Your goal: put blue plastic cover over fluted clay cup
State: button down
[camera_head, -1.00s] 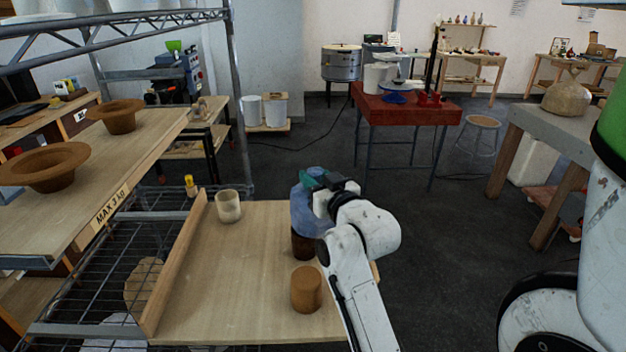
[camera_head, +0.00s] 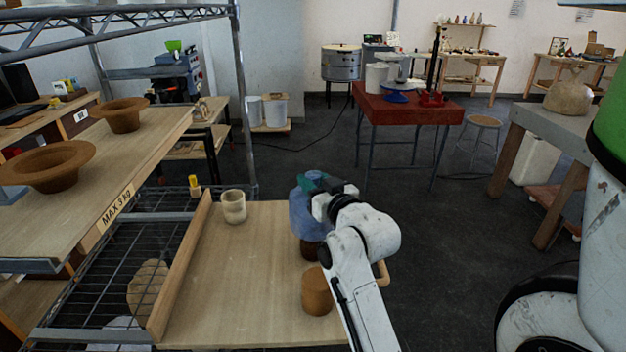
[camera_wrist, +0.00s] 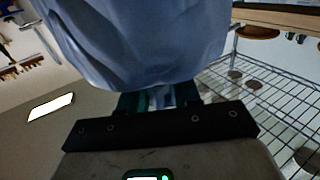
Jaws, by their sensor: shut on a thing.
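My gripper (camera_head: 316,183) is shut on the blue plastic cover (camera_head: 303,216), holding it near its top. The cover hangs over a dark brown cup (camera_head: 311,250) on the wooden board; only the cup's lower part shows beneath it. In the wrist view the cover (camera_wrist: 150,45) fills the upper middle, beyond my gripper (camera_wrist: 152,99). I cannot tell whether the cover rests on the cup, or whether this cup is fluted. A lighter brown cup (camera_head: 317,292) stands in front of it, close to my arm. A cream cup (camera_head: 233,206) stands at the back left.
The wooden board (camera_head: 240,280) has a raised left edge (camera_head: 182,265) and bare room in its middle. A wire rack (camera_head: 115,275) and a shelf with two brown bowls (camera_head: 50,166) lie to the left. A red table (camera_head: 410,110) stands behind.

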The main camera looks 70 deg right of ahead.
notch_tip(320, 180, down, 9)
jog(key=b, duration=0.6)
dwell(0.4)
jog(key=shift+f+b, duration=0.3)
jog(key=shift+b, duration=0.05)
dwell(0.5)
jog(key=c, duration=0.7)
grip_release()
jog(key=shift+s, duration=0.1)
